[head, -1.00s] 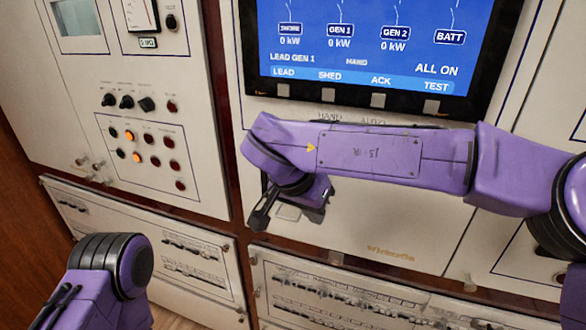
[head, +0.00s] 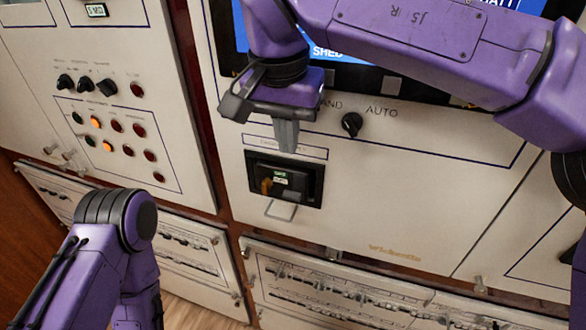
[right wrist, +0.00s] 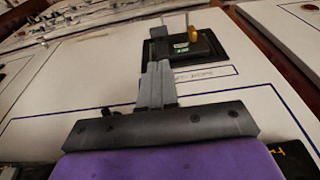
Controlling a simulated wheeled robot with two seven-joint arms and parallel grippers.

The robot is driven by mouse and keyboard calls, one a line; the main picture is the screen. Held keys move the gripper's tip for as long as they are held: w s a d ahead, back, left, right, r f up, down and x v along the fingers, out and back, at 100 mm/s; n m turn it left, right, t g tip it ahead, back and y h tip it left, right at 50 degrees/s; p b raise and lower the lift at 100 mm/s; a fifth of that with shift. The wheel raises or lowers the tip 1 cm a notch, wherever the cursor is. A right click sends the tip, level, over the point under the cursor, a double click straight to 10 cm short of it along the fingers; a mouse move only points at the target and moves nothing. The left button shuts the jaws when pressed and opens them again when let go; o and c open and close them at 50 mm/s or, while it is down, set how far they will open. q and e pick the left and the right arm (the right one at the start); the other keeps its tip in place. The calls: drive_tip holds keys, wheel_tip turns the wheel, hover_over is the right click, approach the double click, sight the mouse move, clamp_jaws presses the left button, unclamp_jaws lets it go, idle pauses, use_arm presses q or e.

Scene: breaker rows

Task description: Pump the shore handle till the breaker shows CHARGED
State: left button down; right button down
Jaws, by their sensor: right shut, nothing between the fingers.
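The breaker (head: 285,182) is a dark unit set in the cream panel under the screen. It has a small green and pale indicator (head: 281,176), whose lettering is too small to read, and an orange knob (head: 266,186). A pale loop-shaped handle (head: 281,211) sticks out at its bottom edge. The breaker also shows in the right wrist view (right wrist: 180,50), beyond my fingertips. My right gripper (head: 286,146) is shut and empty, just above the breaker and apart from the handle. My left arm shows at lower left; its gripper is out of view.
A black HAND/AUTO switch (head: 352,123) sits right of my right gripper. The screen (head: 350,78) is partly hidden behind my right arm. The left panel carries knobs and lamps (head: 115,135), several lit orange. Lower panels with small latches (head: 330,285) run below.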

sight(292, 177)
drive_tip(key=f, duration=0.1)
drive_tip(key=w+f, duration=0.1)
drive_tip(key=f, duration=0.2)
drive_tip(key=shift+w+a+f, duration=0.1)
drive_tip(key=shift+w+f, duration=0.15)
drive_tip(key=shift+w, duration=0.1)
drive_tip(key=f, duration=0.5)
drive_tip(key=shift+w+d, duration=0.3)
drive_tip(key=shift+d, duration=0.05)
drive_tip(key=shift+w+a+f, duration=0.1)
drive_tip(key=shift+w+f, duration=0.05)
drive_tip(key=shift+f, duration=0.15)
use_arm(q)
drive_tip(key=shift+w+a, duration=0.15)
drive_tip(key=shift+f, duration=0.1)
